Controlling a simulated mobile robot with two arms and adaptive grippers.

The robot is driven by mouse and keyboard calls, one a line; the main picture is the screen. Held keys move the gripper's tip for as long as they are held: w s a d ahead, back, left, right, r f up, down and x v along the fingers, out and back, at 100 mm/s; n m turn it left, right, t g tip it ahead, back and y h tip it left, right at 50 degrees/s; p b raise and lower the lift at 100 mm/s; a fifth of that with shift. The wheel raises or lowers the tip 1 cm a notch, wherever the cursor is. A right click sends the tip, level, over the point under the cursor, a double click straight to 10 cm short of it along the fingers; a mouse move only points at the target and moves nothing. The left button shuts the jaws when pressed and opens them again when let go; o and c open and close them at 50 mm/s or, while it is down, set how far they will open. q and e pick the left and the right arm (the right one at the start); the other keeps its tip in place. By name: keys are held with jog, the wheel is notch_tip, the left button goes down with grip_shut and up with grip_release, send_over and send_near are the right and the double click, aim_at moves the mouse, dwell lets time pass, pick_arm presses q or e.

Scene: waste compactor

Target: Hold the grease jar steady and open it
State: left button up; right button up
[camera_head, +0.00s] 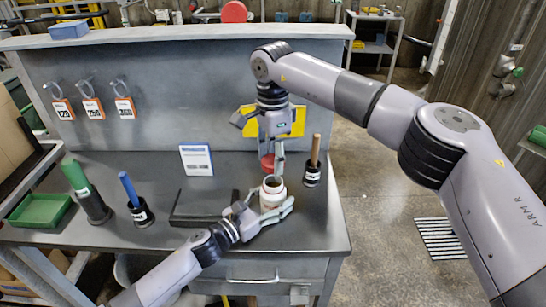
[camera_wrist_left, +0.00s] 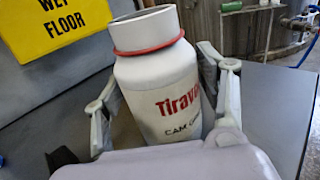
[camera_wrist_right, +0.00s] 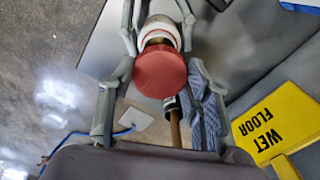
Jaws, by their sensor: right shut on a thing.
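The white grease jar (camera_head: 272,195) stands upright near the front right of the grey bench, its mouth open and brownish inside. In the left wrist view the jar (camera_wrist_left: 160,90) shows red lettering and a red ring at its neck. My left gripper (camera_head: 264,210) has a finger on each side of the jar and is shut on it. My right gripper (camera_head: 270,148) points down above the jar and is shut on the red lid (camera_head: 267,163). In the right wrist view the lid (camera_wrist_right: 160,73) is apart from the jar and partly covers it.
A wooden-handled tool in a black holder (camera_head: 312,172) stands close right of the jar. A dark flat tray (camera_head: 200,205) lies to the left. A yellow wet floor sign (camera_wrist_right: 265,125) is behind. Blue and green handled holders stand farther left.

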pick_arm(q)
jog(key=shift+o, duration=0.9)
